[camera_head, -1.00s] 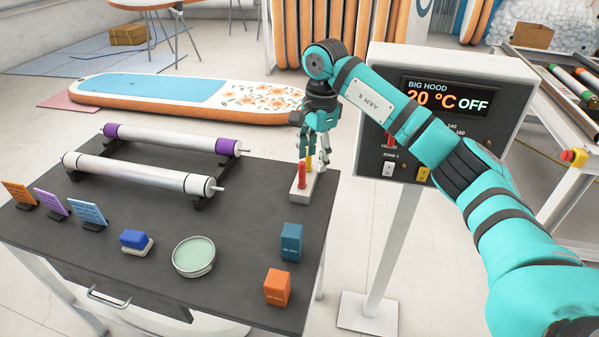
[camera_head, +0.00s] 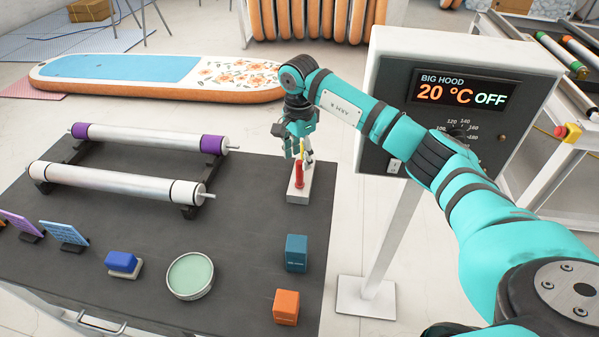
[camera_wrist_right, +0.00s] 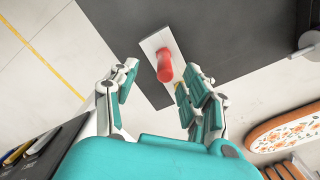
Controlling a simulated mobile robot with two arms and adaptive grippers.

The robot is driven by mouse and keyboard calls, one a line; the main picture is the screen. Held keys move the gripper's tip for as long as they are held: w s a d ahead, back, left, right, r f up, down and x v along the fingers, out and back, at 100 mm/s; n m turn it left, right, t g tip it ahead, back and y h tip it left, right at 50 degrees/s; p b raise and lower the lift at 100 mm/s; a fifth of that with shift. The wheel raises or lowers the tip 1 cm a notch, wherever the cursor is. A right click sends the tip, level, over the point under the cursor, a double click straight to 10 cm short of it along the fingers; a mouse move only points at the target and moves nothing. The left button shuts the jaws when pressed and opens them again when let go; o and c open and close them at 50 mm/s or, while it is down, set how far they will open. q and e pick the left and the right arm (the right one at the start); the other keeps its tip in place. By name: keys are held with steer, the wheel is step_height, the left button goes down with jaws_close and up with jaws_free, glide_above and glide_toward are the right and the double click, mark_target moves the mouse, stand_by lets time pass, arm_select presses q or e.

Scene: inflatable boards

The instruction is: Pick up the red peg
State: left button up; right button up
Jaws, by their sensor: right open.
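The red peg (camera_head: 299,174) stands upright in a small white block (camera_head: 305,193) near the right edge of the dark table. A yellow peg (camera_head: 302,150) shows just behind it, partly hidden by my fingers. My right gripper (camera_head: 300,152) is open above the block, close behind the red peg. In the right wrist view, the red peg (camera_wrist_right: 165,68) shows between the spread fingers of my right gripper (camera_wrist_right: 160,78), apart from both. The white block (camera_wrist_right: 154,42) lies beneath it. A bit of yellow (camera_wrist_right: 181,93) shows beside the right-hand finger. My left gripper is out of view.
A teal box (camera_head: 296,253) and an orange box (camera_head: 286,307) stand in front of the block. A round tin (camera_head: 190,276) and a roller rack (camera_head: 115,182) are to the left. The control panel (camera_head: 455,110) stands close to my right arm.

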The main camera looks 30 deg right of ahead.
mark_target(299, 165)
step_height(299, 165, down, 3)
steer(key=shift+w+f+p, duration=0.15)
steer(key=shift+f+p, duration=0.05)
steer(key=shift+p, duration=0.15)
steer(key=f, duration=0.1)
steer(key=f+p, duration=0.1)
steer(key=f, duration=0.1)
steer(key=w+f, duration=0.1)
steer(key=shift+d+f+p, duration=0.15)
steer(key=shift+d+p, duration=0.2)
steer(key=shift+s+f, duration=0.1)
steer(key=shift+f, duration=0.2)
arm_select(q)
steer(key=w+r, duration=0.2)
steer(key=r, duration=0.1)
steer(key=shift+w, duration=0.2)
arm_select(e)
jaws_close()
